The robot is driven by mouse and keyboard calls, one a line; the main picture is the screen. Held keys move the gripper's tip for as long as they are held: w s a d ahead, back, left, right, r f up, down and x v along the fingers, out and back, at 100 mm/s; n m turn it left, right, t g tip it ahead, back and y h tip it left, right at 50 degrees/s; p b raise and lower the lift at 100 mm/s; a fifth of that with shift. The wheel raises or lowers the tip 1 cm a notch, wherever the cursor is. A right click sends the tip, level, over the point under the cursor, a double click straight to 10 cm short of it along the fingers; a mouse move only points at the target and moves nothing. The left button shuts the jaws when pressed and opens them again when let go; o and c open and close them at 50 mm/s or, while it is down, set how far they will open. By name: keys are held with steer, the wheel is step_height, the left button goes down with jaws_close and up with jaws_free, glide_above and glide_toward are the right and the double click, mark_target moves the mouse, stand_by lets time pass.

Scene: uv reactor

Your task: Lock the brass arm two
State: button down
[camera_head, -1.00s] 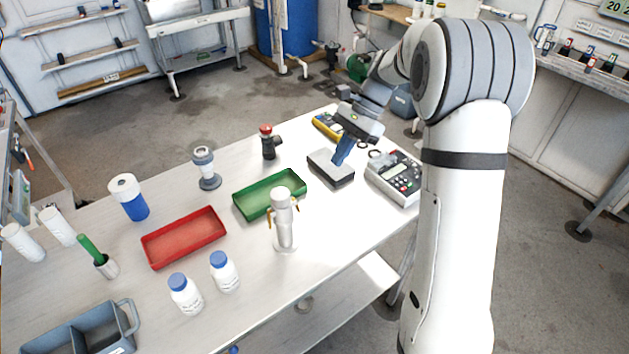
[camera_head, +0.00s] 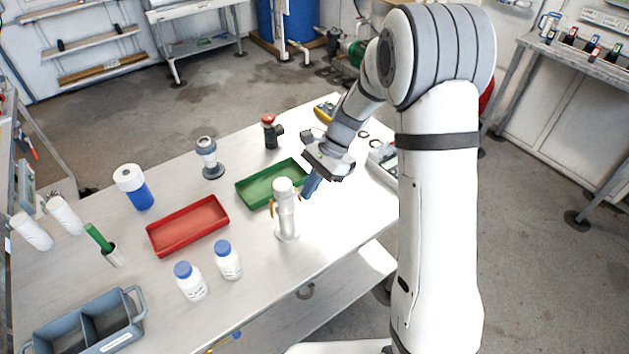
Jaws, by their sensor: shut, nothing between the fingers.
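The white upright reactor (camera_head: 286,218) stands on the table, right of the middle. A brass arm (camera_head: 272,208) hangs at its left side, angled down. The brass arm on its right side is mostly hidden behind or beside my fingers. I cannot tell which of them is arm two. My gripper (camera_head: 306,193) is shut and empty, its blue fingers pointing down just right of the reactor's upper body. I cannot tell whether the fingertips touch the right brass arm.
A green tray (camera_head: 240,199) lies behind the reactor and a red tray (camera_head: 152,241) to its left. Two blue-capped bottles (camera_head: 190,283) (camera_head: 228,262) stand in front-left. A red-topped black fitting (camera_head: 270,133) stands behind. The table right of the reactor is partly hidden by my arm.

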steer(key=shift+s+a+f+g+y, duration=0.3)
steer(key=shift+s+a+f+y, duration=0.1)
steer(key=shift+a+y, duration=0.15)
steer(key=shift+w+r, duration=0.1)
steer(key=shift+r, duration=0.05)
